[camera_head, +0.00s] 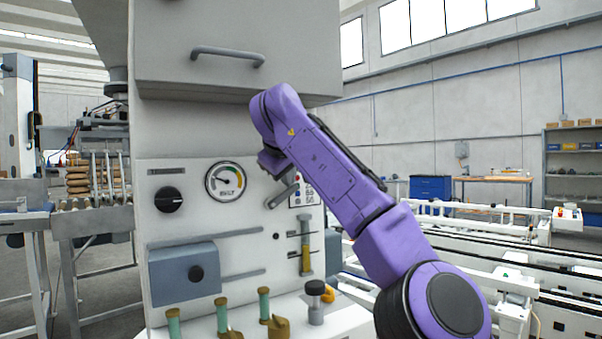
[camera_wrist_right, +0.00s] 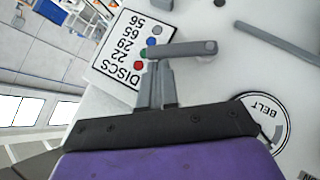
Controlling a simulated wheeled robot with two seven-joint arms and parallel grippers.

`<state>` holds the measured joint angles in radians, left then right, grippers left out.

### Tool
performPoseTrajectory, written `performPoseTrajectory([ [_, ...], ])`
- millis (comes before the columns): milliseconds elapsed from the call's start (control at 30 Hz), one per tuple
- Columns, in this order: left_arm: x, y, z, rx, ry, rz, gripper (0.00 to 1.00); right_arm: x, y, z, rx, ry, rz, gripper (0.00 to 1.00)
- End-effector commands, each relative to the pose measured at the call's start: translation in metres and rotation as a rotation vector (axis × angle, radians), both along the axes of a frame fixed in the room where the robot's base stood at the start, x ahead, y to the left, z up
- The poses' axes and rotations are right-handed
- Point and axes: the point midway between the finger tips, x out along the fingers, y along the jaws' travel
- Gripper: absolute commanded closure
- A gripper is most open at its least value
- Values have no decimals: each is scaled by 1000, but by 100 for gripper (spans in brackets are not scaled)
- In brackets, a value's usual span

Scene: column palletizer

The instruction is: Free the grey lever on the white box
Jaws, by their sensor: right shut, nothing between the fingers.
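The white box (camera_head: 209,252) fills the middle of the head view. Its grey lever (camera_head: 280,198) sits on the front panel right of the belt gauge, tilted up to the right. In the right wrist view the lever (camera_wrist_right: 190,49) runs across the panel, its rounded end to the right. My right gripper (camera_wrist_right: 157,68) is shut with nothing between its fingers. Its fingertips are at the lever's left part in that view; I cannot tell whether they touch. In the head view my right gripper (camera_head: 286,178) is partly hidden by its own wrist. My left gripper is out of view.
The belt gauge (camera_head: 225,181), a black knob (camera_head: 168,199) and a blue-grey cover (camera_head: 180,274) are on the panel. A discs label (camera_wrist_right: 128,52) lies beside the lever. Green-handled pegs (camera_head: 264,301) stand on the ledge below. A grey cabinet with a handle (camera_head: 228,54) overhangs the panel.

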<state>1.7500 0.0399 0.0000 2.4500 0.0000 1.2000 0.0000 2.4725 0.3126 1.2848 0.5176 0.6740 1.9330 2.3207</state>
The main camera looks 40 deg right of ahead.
Motion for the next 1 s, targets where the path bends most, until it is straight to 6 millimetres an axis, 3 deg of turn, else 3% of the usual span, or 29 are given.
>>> performPoseTrajectory([
  [333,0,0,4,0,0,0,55,-5,-2,2,116,-20,-2,100],
  [1000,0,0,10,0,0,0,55,-11,7,14,124,-28,-4,100],
])
